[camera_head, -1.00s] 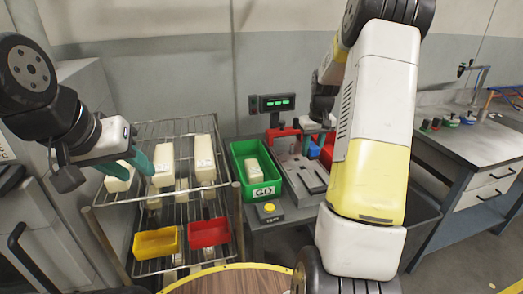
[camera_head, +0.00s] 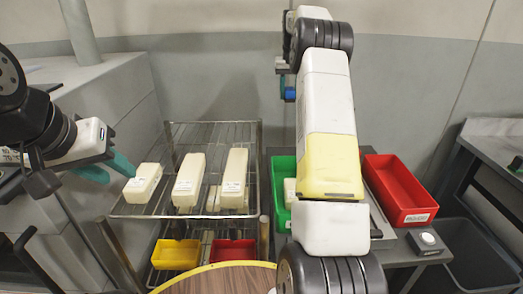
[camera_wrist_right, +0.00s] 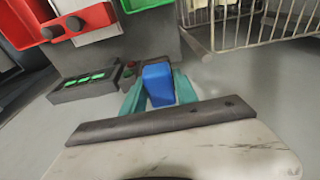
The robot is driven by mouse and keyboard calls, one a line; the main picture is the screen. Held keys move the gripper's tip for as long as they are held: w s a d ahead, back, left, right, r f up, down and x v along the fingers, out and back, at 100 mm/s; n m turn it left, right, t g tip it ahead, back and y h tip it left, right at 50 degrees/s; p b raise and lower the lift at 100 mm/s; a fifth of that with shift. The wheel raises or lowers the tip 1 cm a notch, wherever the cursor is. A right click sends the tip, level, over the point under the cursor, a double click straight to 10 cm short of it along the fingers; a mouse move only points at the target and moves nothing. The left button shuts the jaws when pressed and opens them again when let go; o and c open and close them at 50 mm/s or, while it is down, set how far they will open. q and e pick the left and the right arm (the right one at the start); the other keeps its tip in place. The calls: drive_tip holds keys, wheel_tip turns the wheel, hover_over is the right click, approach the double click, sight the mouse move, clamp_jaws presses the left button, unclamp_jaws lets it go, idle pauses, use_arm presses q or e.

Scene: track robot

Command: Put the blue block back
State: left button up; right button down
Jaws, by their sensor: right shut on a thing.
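The blue block (camera_wrist_right: 159,84) sits between the teal fingers of my right gripper (camera_wrist_right: 158,92) in the right wrist view. In the head view the blue block (camera_head: 290,94) shows as a small blue patch high up, in front of the grey wall, clear of the bins. My right arm hides most of that gripper there. My left gripper (camera_head: 108,168) has its teal fingers apart and empty, beside the wire rack's upper shelf at its left.
The wire rack (camera_head: 150,211) holds several cream blocks on top, with a yellow bin (camera_head: 176,254) and a red bin (camera_head: 232,252) below. A green bin (camera_head: 281,180) and a larger red bin (camera_head: 398,190) stand right. A green-lit display box (camera_wrist_right: 88,86) shows in the wrist view.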

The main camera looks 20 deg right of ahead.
wheel_tip(320, 180, down, 28)
drive_tip(key=shift+w+r, duration=0.1)
drive_tip(key=shift+r, duration=0.05)
idle(0.4)
drive_tip(key=c, duration=0.9)
unclamp_jaws()
drive_tip(key=shift+a, duration=0.1)
drive_tip(key=shift+c, duration=0.2)
